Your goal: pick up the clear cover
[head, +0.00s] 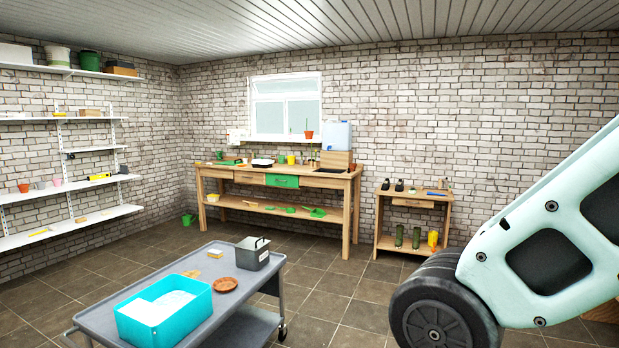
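I cannot pick out a clear cover for certain in the head view. A small dark tray with a whitish top (262,162) sits on the wooden workbench (330,180) by the far wall, too small to tell if the top is clear. A turquoise tub (165,317) with something white inside stands on the grey cart (222,297) in the foreground. My gripper is out of view; only a pale link of my arm with a dark round joint shows at the right.
A small side table (411,205) stands right of the workbench. White shelves (70,187) line the left wall. Tiled floor (335,285) is open between cart and benches.

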